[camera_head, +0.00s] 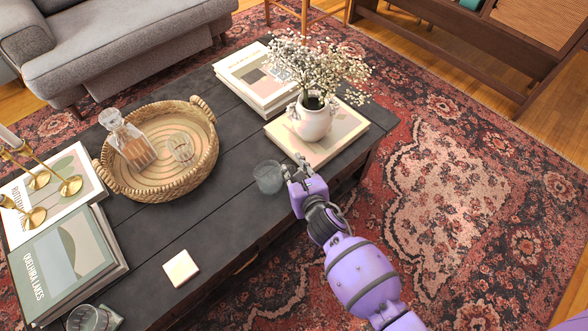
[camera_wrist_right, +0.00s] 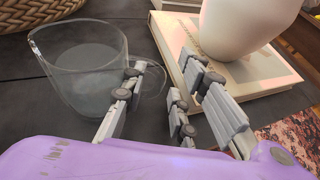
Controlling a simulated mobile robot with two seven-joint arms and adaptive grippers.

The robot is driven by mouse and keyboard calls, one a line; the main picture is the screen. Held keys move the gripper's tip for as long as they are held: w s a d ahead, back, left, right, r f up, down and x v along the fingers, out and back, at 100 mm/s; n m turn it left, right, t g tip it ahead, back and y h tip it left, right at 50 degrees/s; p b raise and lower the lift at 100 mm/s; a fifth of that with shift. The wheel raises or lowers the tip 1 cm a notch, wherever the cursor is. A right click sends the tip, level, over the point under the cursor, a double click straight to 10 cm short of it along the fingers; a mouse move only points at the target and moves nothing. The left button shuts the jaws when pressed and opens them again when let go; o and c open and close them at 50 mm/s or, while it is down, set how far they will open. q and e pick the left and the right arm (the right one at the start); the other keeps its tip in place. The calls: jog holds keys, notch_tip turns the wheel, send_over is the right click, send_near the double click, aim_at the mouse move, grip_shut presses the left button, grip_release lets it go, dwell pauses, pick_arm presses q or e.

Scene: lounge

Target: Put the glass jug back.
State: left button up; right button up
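A clear glass jug (camera_head: 268,177) stands on the dark coffee table near its front edge. In the right wrist view the jug (camera_wrist_right: 85,75) is upright at the left, with a thin curved handle toward my fingers. My right gripper (camera_head: 297,170) is just to the right of the jug. In the wrist view its fingers (camera_wrist_right: 160,100) are apart, one in front of the jug's wall and two to the right, with the handle between them. I cannot tell whether any finger touches the glass. My left gripper is not in view.
A wicker tray (camera_head: 208,165) holds a stoppered decanter (camera_head: 131,142) and a tumbler (camera_head: 181,147). A white vase of flowers (camera_head: 310,122) stands on a book (camera_head: 345,130) behind the gripper. A white square coaster (camera_head: 181,268) lies left of the jug, with bare table between.

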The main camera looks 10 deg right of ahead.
jog(key=p+v, duration=0.2)
jog(key=v, duration=0.9)
jog(key=s+d+f+n+g+h, duration=0.1)
jog(key=s+d+n, duration=0.3)
jog(key=s+n, duration=0.7)
jog(key=s+d+f+n+g+h, duration=0.1)
jog(key=s+d+f+n+g, duration=0.1)
jog(key=s+n, duration=0.9)
jog(key=s+d+f+n+g, duration=0.2)
jog(key=s+d+n, duration=0.4)
jog(key=s+n, duration=0.5)
jog(key=s+g, duration=0.1)
jog(key=s, duration=0.3)
jog(key=shift+d+f+n+h, duration=0.25)
jog(key=shift+f+n+h, duration=0.05)
jog(key=shift+f+h, duration=0.1)
